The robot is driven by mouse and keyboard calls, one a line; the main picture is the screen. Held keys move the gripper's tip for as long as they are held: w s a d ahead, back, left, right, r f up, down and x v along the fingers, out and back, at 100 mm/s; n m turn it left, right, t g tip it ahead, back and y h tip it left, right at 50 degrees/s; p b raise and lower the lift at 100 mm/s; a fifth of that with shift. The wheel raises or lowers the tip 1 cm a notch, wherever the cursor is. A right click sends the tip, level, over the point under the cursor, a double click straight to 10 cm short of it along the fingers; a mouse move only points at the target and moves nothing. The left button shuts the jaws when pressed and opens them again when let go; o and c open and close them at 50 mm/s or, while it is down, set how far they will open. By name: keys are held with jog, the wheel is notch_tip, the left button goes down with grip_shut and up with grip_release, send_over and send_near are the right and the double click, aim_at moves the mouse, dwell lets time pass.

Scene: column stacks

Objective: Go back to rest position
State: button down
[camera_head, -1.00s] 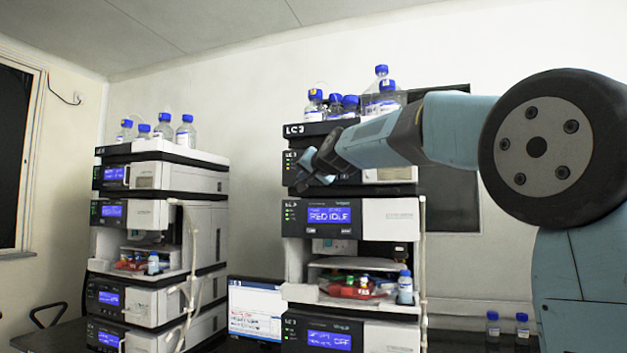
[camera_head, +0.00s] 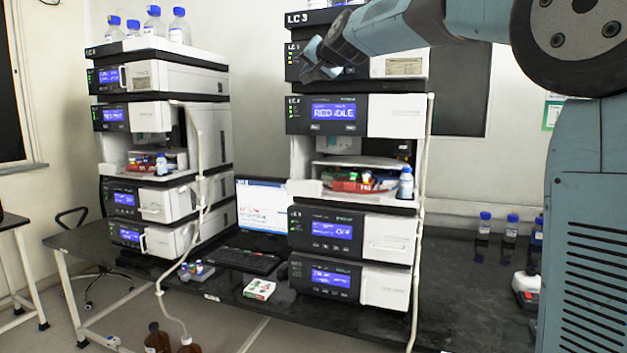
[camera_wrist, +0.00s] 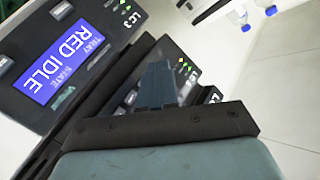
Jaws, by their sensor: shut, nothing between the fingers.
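My gripper (camera_head: 318,66) is in front of the upper part of the right column stack (camera_head: 397,115). It is shut with nothing held. My blue-grey arm reaches to it from the right side of the head view. In the wrist view, my dark finger (camera_wrist: 157,86) shows with the panel reading RED IDLE (camera_wrist: 62,52) close by at the left, turned on its side. I cannot tell the exact gap between my gripper and the stack's front.
A second column stack (camera_head: 163,78) stands at the left, with blue-capped bottles on top. Between the stacks are a monitor (camera_head: 262,203), a keyboard (camera_head: 247,259) and a small box (camera_head: 259,290) on the dark bench (camera_head: 215,305). More bottles (camera_head: 510,228) stand at the right. Brown bottles (camera_head: 157,338) are below.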

jog(key=s+d+f+g+h, duration=0.2)
jog(key=s+d+f, duration=0.6)
jog(key=s+f, duration=0.4)
jog(key=s+d+f+n+g+h, duration=0.1)
jog(key=s+d+f+g, duration=0.3)
jog(key=s+d+f, duration=0.4)
jog(key=s+d+f+n+g+h, duration=0.1)
jog(key=s+d+f+g+h, duration=0.2)
jog(key=s+d+f, duration=0.5)
jog(key=s+f, duration=0.4)
jog(key=s, duration=0.3)
jog(key=s+f, duration=0.4)
jog(key=s, duration=0.3)
jog(key=shift+s+f+h, duration=0.25)
jog(key=shift+s+h, duration=0.15)
jog(key=c, duration=1.9)
grip_release()
jog(key=shift+d, duration=0.1)
